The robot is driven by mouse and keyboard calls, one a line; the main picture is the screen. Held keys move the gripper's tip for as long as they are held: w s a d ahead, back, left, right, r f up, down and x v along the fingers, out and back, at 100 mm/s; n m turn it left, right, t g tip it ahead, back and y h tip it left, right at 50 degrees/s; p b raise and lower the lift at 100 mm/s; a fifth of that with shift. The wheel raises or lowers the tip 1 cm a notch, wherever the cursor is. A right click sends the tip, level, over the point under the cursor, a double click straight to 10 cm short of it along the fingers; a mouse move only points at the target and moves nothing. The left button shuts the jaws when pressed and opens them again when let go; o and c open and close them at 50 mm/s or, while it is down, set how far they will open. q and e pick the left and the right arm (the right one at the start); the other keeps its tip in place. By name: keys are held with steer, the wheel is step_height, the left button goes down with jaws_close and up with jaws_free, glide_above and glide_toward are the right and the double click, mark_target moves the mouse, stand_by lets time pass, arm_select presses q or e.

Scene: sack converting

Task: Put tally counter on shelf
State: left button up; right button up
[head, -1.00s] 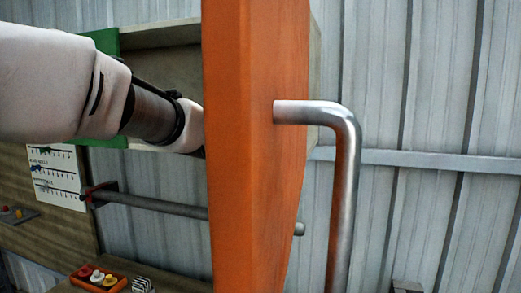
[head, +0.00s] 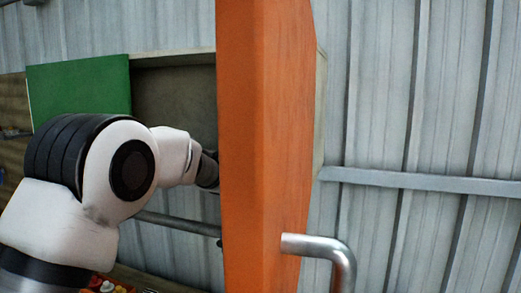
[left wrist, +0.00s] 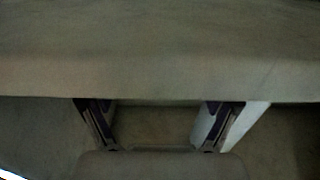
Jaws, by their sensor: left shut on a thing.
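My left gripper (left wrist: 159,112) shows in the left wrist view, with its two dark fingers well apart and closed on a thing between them. That thing is dim and its outline is unclear, so I take it as the tally counter without seeing its details. A pale strip (left wrist: 247,125) shows by the right finger. A broad grey-brown board (left wrist: 160,50) spans the view beyond the fingers. In the head view my left arm reaches into the open cabinet (head: 172,105), and its gripper is hidden behind the orange door. My right gripper is not in view.
The orange door (head: 245,150) stands open across the middle, with a bent metal handle (head: 335,255) low on its right. A green panel (head: 80,97) is at the cabinet's left. A metal rail (head: 175,222) runs below. Corrugated wall fills the right.

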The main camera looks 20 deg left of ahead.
arm_select(q)
steer(key=shift+f, duration=0.15)
steer(key=o, duration=1.1)
steer(key=shift+f, duration=0.1)
